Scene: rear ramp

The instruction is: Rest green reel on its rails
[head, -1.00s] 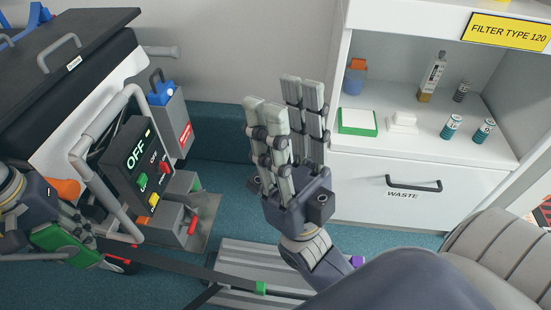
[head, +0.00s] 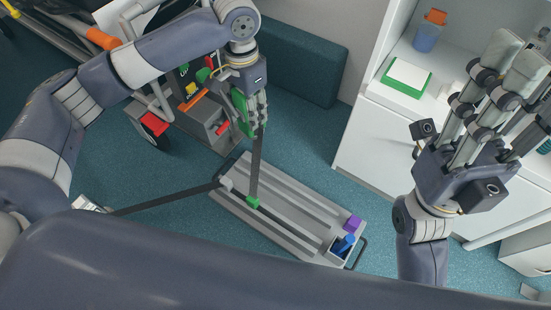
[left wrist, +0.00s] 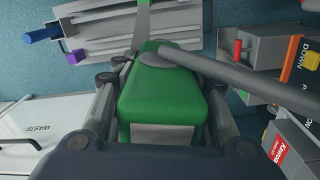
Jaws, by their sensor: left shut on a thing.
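The green reel (head: 240,112) is in my left gripper (head: 250,112), which points down in the head view. In the left wrist view the green reel (left wrist: 160,95) fills the space between the fingers. A dark strap (head: 256,160) runs from the reel to a green clip (head: 253,202) on the grey ramp with rails (head: 285,215). The reel is held above the far left end of the ramp, apart from the rails as far as I can see. My right gripper (head: 502,75) is open and empty at the right, fingers up.
A purple block (head: 353,222) and a blue handle (head: 344,243) are at the ramp's right end. A control box with a red knob stands behind the reel. A white cabinet (head: 375,130) with a green-edged tray (head: 406,77) is at the right.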

